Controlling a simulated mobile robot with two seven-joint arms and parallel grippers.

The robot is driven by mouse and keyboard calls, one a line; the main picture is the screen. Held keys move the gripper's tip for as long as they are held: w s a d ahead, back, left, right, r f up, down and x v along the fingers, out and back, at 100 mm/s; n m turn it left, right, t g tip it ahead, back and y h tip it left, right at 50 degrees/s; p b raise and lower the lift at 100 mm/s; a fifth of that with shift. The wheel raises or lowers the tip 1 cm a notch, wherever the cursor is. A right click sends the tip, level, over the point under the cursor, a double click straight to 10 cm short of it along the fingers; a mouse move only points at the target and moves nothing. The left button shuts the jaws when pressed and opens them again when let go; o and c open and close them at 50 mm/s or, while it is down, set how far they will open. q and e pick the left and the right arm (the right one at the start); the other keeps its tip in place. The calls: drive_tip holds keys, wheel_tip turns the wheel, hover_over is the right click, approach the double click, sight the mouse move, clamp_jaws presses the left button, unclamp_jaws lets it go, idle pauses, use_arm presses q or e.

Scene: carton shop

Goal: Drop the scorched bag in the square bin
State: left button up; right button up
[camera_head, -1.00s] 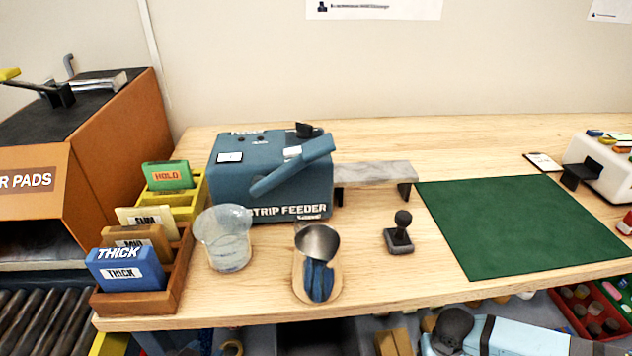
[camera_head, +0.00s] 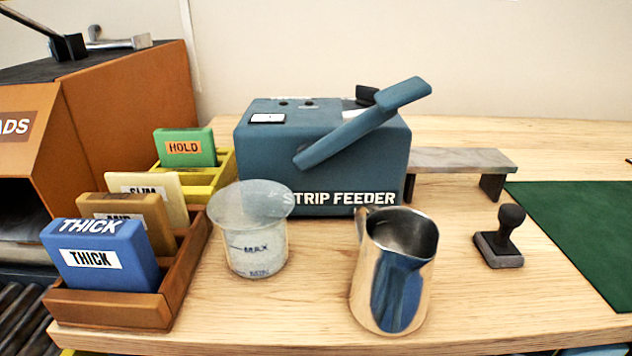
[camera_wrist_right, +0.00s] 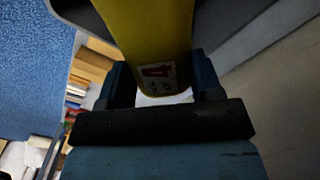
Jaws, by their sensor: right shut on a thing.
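In the right wrist view my right gripper (camera_wrist_right: 163,88) is shut on a yellow thing (camera_wrist_right: 155,32) with a small white and red label. The thing stands between the two dark fingers, and its far end is cut off by the frame. I cannot tell whether it is the scorched bag. No bag and no square bin can be made out in the head view. My left gripper is in neither view.
On the wooden bench (camera_head: 300,325) stand a clear measuring cup (camera_head: 258,245), a metal jug (camera_head: 390,285), a blue strip feeder (camera_head: 325,150), a stamp (camera_head: 500,240) and a rack (camera_head: 110,307) of labelled blocks. A green mat (camera_head: 590,225) lies at right.

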drive_tip(key=shift+w+a+r, duration=0.3)
drive_tip(key=shift+a+r, duration=0.1)
drive_tip(key=shift+w+a+f+b, duration=0.1)
drive_tip(key=shift+a+f+b, duration=0.05)
drive_tip(key=shift+f+b, duration=0.35)
use_arm(q)
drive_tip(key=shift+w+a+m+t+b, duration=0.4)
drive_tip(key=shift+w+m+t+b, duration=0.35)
drive_tip(key=shift+b, duration=0.5)
use_arm(e)
wheel_tip(320, 180, down, 5)
drive_tip(key=shift+f, duration=0.1)
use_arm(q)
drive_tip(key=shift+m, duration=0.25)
use_arm(e)
drive_tip(key=o, duration=1)
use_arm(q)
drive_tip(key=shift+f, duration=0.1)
use_arm(e)
drive_tip(key=shift+o, duration=0.2)
